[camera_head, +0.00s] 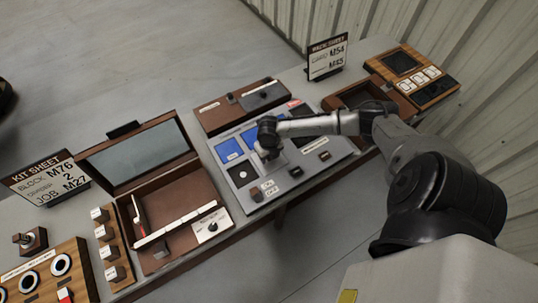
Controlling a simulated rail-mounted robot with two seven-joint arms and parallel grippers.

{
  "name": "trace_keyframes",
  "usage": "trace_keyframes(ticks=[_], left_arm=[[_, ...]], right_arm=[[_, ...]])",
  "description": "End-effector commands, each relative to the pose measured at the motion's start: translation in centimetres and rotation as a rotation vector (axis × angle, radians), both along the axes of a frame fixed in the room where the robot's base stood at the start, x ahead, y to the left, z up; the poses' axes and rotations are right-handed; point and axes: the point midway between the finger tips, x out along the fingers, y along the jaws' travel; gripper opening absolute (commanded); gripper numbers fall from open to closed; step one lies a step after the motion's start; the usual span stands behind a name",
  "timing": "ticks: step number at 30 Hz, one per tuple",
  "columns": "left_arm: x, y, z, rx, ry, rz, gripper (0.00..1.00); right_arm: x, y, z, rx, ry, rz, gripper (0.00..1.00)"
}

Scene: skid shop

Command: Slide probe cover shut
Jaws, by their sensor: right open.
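A long brown box (214,119) with a dark grey sliding plate (266,95) and a small knob stands behind the grey panel (243,201). It looks like the probe cover, but its label is too small to read. The plate sits at the box's right part. My right arm reaches in from the right over the panel. My right gripper (266,155) is open and points down near the panel's blue screens, in front of the brown box and apart from the plate. The arm hides part of the panel. My left gripper is out of view.
An open brown case (182,183) with a raised lid stands left of the panel. A kit sheet sign (46,179) stands far left, another sign (327,58) at the back. A brown tray (345,98) and a wooden button box (413,75) are at right.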

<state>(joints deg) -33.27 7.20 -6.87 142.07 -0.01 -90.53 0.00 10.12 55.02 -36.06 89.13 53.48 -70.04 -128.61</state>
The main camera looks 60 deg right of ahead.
Motion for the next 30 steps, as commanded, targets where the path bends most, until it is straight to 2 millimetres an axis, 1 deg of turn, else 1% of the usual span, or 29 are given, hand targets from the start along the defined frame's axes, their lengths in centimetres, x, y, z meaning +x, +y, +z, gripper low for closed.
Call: trace_keyframes(ticks=[10,11,26,30], left_arm=[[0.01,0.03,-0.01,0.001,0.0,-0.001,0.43],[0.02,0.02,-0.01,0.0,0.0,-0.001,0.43],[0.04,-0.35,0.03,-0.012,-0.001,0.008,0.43],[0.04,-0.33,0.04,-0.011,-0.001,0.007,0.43]], right_arm=[[-0.02,-0.01,-0.26,-0.001,0.001,0.0,0.51],[-0.02,-0.01,-0.26,-0.001,0.001,0.0,0.49],[0.0,-0.02,-0.22,-0.001,0.001,0.0,0.01],[0.01,-0.03,-0.21,-0.001,0.001,0.0,0.0]])
